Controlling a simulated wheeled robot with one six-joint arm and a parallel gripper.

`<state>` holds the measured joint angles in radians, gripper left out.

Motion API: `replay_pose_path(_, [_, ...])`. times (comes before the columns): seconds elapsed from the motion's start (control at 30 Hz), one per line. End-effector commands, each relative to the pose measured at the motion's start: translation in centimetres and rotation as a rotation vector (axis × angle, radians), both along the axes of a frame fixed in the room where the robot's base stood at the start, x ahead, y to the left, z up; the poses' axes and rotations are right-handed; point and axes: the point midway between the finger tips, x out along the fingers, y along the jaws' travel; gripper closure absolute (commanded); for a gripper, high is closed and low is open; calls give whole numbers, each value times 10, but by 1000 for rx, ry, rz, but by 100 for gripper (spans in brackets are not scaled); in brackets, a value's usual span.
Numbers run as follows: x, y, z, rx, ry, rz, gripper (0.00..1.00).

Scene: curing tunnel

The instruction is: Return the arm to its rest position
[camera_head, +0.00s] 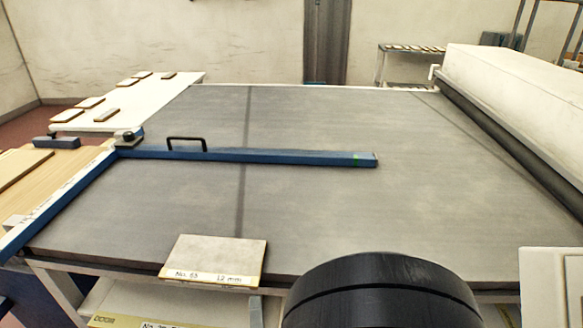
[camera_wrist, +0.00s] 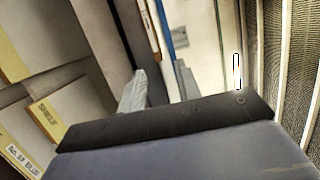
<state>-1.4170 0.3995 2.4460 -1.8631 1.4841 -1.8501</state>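My arm shows in the head view only as a black rounded link (camera_head: 382,292) at the bottom, in front of the table's near edge. My gripper (camera_wrist: 158,78) is in the wrist view, with two grey fingers standing apart and nothing seen between them. It does not show in the head view. Behind the fingers are pale and dark strips that I cannot name for sure.
A wide grey table (camera_head: 330,205) carries a blue hinged bar (camera_head: 270,156) with a black handle. A sample board (camera_head: 218,252) labelled No. 83 lies at its front edge. A long white housing (camera_head: 520,95) stands right.

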Motion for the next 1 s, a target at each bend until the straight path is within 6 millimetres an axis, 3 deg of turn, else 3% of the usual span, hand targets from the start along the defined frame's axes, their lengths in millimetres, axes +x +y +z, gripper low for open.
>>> replay_pose_path(0.6, [58,8,0,-1,0,-3,68])
replay_pose_path(1.0, [68,10,0,-1,0,0,68])
